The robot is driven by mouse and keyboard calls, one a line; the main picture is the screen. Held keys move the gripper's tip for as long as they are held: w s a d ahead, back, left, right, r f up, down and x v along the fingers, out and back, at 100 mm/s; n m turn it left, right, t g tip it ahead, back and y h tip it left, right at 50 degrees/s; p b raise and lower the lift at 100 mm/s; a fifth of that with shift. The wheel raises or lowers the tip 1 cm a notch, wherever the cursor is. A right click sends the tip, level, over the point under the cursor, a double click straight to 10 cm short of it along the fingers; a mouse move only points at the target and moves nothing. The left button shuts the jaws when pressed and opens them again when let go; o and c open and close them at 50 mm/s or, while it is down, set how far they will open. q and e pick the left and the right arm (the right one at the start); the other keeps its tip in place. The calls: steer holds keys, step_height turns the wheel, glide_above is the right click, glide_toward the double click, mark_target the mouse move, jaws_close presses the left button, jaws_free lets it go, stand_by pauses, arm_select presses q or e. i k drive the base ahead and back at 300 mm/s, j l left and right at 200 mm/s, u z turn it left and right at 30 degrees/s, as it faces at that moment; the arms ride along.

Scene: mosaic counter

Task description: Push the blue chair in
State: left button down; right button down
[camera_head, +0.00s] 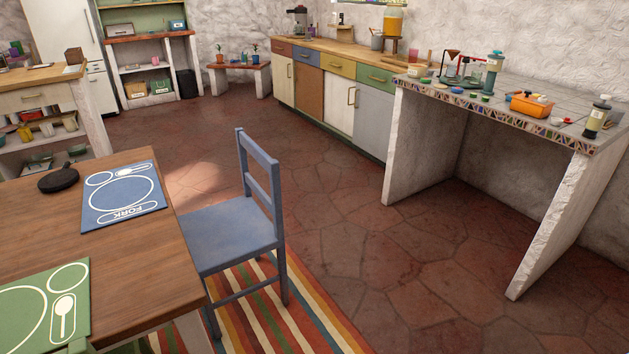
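The blue chair (232,231) stands upright at the right side of the wooden table (130,255). Its backrest (259,178) faces right, away from the table, and the front edge of its seat is close to the table's edge. I cannot tell how far the seat reaches under the tabletop. Some of its legs rest on a striped rug (310,315); part of the leg area is hidden by the table. Neither of my grippers is in view.
A blue placemat (124,194), a green placemat (45,308) and a dark round object (58,179) lie on the table. A mosaic-edged counter (510,108) stands at the right. The stone floor (400,260) between chair and counter is clear.

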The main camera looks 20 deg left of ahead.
mark_target(220, 237)
steer(key=i+l+z, duration=0.1)
steer(key=i, duration=0.25)
steer(key=i+l+z, duration=0.1)
steer(key=i+l, duration=0.2)
steer(key=i+l+z, duration=0.1)
steer(key=i, duration=0.35)
steer(key=i+u, duration=0.6)
steer(key=u, duration=0.15)
steer(key=i+l+u, duration=0.1)
steer(key=i+u, duration=0.5)
steer(key=u, duration=0.2)
steer(key=i+u, duration=0.2)
steer(key=u, duration=0.25)
steer(key=i+l+u, duration=0.15)
steer(key=u, duration=0.25)
steer(key=i+l+u, duration=0.55)
steer(key=u, duration=0.2)
steer(key=i, duration=0.1)
